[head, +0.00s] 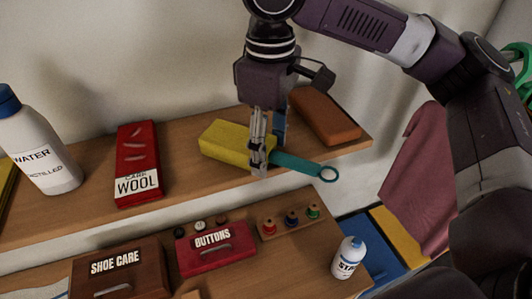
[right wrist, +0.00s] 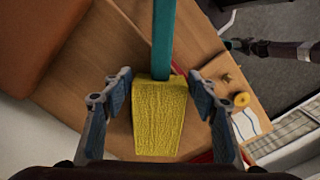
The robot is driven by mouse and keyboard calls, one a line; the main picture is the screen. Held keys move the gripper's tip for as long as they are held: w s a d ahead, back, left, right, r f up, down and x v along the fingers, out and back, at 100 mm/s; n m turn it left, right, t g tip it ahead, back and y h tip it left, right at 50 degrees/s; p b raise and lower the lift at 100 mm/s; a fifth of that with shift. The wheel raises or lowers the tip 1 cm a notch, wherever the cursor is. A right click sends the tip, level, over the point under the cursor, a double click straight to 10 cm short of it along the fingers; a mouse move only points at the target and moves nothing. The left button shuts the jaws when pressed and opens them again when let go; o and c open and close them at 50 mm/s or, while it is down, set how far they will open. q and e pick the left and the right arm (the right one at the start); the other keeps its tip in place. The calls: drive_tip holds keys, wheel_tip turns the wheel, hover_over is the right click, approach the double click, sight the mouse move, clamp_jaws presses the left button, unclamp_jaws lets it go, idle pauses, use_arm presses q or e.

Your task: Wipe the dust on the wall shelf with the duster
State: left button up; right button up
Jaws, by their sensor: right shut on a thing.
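The duster has a yellow block head (head: 228,141) and a teal handle (head: 302,166) ending in a ring. It lies over the wall shelf (head: 90,207) toward its right end; whether it touches the board I cannot tell. My right gripper (head: 260,160) points down and is shut on the duster where head meets handle. In the right wrist view the yellow head (right wrist: 158,115) is between the fingers, handle pointing up the picture. I cannot make out the dust. A dark arm end at the right wrist view's upper right looks like my left gripper (right wrist: 238,45); its fingers are unclear.
On the shelf are a red wool box (head: 138,155), a white water bottle (head: 38,145) and an orange-brown block (head: 325,116) close beside my right gripper. Below stand a shoe care box (head: 117,272), a red buttons box (head: 216,247), spools (head: 291,218) and a small bottle (head: 347,258).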

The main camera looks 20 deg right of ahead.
drive_tip(key=shift+w+d, duration=0.2)
drive_tip(key=shift+w, duration=0.45)
drive_tip(key=shift+w+d, duration=0.2)
drive_tip(key=shift+w, duration=0.45)
drive_tip(key=shift+w+a, duration=0.1)
drive_tip(key=shift+w, duration=1.5)
drive_tip(key=shift+s+r, duration=0.1)
drive_tip(key=shift+r, duration=2.95)
